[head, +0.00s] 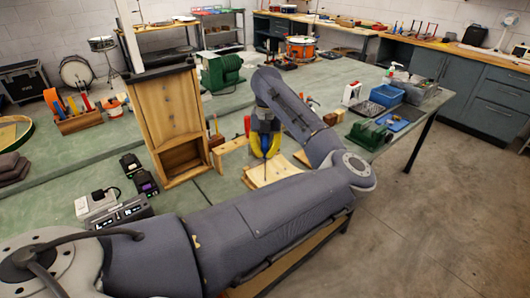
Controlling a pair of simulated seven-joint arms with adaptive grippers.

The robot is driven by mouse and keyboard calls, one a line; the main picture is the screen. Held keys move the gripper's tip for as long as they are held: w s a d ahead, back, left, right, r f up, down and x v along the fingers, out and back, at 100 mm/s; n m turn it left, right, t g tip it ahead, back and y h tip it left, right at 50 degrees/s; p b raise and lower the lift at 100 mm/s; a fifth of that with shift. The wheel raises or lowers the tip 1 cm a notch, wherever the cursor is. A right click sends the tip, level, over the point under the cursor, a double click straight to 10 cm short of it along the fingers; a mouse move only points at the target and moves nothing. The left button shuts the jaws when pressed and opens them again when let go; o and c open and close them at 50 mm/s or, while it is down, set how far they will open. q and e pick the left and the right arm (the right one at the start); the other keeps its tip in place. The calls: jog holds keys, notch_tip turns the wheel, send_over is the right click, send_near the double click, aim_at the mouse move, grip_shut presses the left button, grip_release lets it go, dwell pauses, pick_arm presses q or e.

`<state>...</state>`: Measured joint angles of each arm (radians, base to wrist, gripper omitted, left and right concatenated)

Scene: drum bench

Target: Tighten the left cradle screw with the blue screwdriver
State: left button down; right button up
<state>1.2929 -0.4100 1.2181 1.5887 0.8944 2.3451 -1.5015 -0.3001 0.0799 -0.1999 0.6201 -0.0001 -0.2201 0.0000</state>
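My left gripper (265,153) points down over the middle of the bench, its yellow fingers closed around something blue. This looks like the handle of the blue screwdriver (267,141), with a thin dark shaft (265,169) below it. The shaft points down at pale wooden pieces (262,179) on the bench, which may be the cradle. I cannot make out the left cradle screw, or whether the tip touches anything. My forearm hides part of the bench right of the gripper. My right gripper is not in view.
A tall wooden box frame (167,110) stands left of the gripper. A wooden block with a red-handled tool (247,126) stands close by. A green machine (220,70) is behind. A blue bin (387,95) and green vise-like tool (368,134) lie right. Black devices (145,182) sit front left.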

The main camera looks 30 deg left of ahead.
pick_arm(q)
jog(key=m, duration=0.4)
jog(key=shift+d+f+m, duration=0.1)
jog(key=shift+f+m, duration=0.05)
jog(key=shift+m, duration=0.15)
jog(key=m, duration=0.3)
jog(key=shift+d+m, duration=0.1)
jog(key=shift+m, duration=0.9)
jog(key=shift+w+r, duration=0.1)
jog(key=shift+r, duration=0.2)
